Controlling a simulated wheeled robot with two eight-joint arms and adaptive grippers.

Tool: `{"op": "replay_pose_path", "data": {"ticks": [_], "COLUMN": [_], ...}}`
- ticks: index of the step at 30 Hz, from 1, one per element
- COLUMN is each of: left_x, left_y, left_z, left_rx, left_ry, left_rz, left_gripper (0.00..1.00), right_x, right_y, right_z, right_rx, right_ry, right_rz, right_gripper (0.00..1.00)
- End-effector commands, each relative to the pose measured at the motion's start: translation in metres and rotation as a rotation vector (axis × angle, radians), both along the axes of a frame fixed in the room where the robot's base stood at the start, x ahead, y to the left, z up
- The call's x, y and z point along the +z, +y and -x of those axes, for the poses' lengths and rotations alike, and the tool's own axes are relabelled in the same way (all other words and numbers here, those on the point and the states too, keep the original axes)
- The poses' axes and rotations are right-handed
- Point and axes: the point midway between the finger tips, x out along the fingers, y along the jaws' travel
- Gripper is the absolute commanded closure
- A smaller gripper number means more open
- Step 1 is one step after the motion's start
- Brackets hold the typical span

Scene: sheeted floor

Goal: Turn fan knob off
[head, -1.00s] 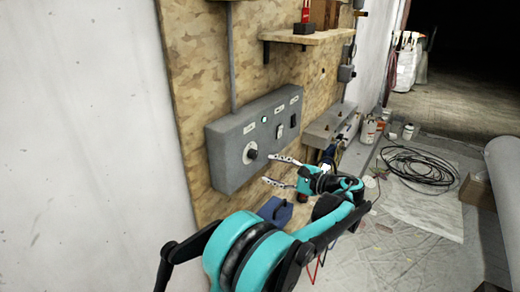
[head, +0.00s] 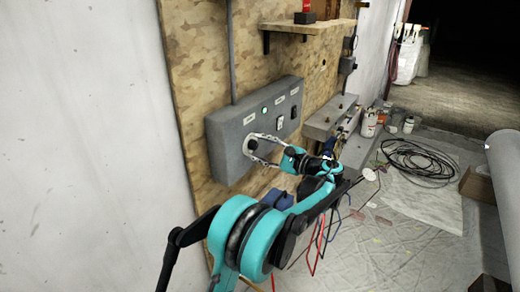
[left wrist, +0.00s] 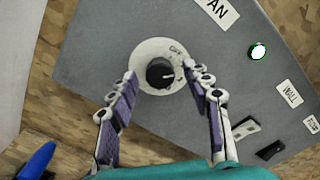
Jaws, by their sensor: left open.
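The fan knob (left wrist: 160,73) is a small black dial on a round white plate (left wrist: 148,52) marked "OFF" at its upper right. A light line on the knob points to the right. It sits on a grey control box (head: 226,169), below a "FAN" label (left wrist: 217,10). In the head view the knob (head: 252,145) shows between the fingers. My left gripper (left wrist: 168,82) is open, with one finger on each side of the knob and its tips over or near the plate. Contact with the knob is not visible. My right gripper is not in view.
A lit green lamp (left wrist: 257,51) and two rocker switches (head: 280,122) sit on the box to the right of the knob. A wooden shelf (head: 308,26) is above. A blue box (head: 274,197) is below. Black cable (head: 420,162) lies coiled on the sheeted floor.

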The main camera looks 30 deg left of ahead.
Motion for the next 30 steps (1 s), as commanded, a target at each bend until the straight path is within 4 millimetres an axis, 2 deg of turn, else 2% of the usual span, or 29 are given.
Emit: {"op": "replay_pose_path", "data": {"ticks": [2,3,8,9,20,30], "left_x": [0.0001,0.0001,0.0001,0.0001,0.0002,0.0005], "left_y": [-0.0002,-0.0003,-0.0004,-0.0004,-0.0004,-0.0004], "left_z": [0.0000,0.0000,0.0000,0.0000,0.0000,0.0000], "left_rx": [0.000,0.000,-0.001,-0.001,-0.001,0.000], "left_ry": [0.000,0.000,0.000,0.000,-0.048,-0.275], "left_rz": [0.000,0.000,0.001,0.001,0.004,0.023], "left_gripper": [0.51,0.56,0.98,1.00,1.00,1.00], "right_x": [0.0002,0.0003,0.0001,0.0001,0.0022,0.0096], "right_y": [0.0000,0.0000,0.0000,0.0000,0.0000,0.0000], "right_z": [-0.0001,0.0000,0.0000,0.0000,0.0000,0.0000], "right_rx": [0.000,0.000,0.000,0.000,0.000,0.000], "right_ry": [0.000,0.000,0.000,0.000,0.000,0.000], "right_rz": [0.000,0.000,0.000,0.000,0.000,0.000], "right_gripper": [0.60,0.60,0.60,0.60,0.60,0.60]}}
